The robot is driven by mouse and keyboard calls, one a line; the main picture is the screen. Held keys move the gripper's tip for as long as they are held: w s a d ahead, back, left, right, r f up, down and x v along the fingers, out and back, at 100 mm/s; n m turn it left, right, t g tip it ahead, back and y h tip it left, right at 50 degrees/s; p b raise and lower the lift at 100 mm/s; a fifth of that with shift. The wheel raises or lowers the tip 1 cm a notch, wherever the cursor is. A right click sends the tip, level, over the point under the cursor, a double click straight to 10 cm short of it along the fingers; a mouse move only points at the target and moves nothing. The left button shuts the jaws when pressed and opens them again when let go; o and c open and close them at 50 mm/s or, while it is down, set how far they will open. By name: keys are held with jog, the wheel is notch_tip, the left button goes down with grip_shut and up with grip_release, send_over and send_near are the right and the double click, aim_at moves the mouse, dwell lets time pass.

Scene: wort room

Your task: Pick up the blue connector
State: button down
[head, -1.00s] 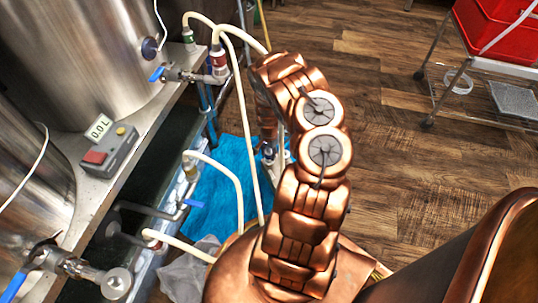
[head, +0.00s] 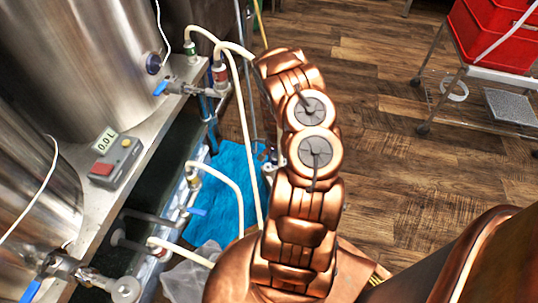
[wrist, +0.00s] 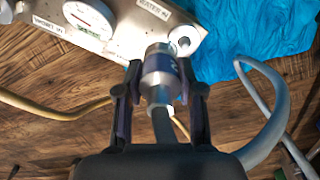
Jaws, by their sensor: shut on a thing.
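The blue connector (wrist: 158,72) is a grey metal fitting with a dark blue band, seen in the wrist view. It stands between the two fingers of my gripper (wrist: 160,78), which is shut on it. A grey hose (wrist: 162,125) runs from its near end toward my palm. Its far end overlaps the edge of a metal panel (wrist: 125,25) with a dial and a round port (wrist: 184,41) close by; I cannot tell whether they touch. In the head view, my copper-coloured arm hides the gripper and connector.
A blue cloth or sheet (head: 228,185) lies on the wooden floor beside the steel kettles (head: 85,55). Cream hoses (head: 235,110) hang from fittings at the bench, near my arm. A wire cart with red crates (head: 495,35) stands at the right. Floor between is clear.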

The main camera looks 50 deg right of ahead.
jog(key=s+d+r+p, duration=0.1)
jog(key=s+p, duration=0.2)
jog(key=s, duration=0.9)
jog(key=shift+s+d, duration=0.25)
jog(key=shift+d, duration=0.1)
jog(key=shift+r, duration=0.25)
notch_tip(320, 180, up, 4)
jog(key=shift+r+p, duration=0.1)
jog(key=shift+p, duration=0.85)
jog(key=shift+s, duration=0.1)
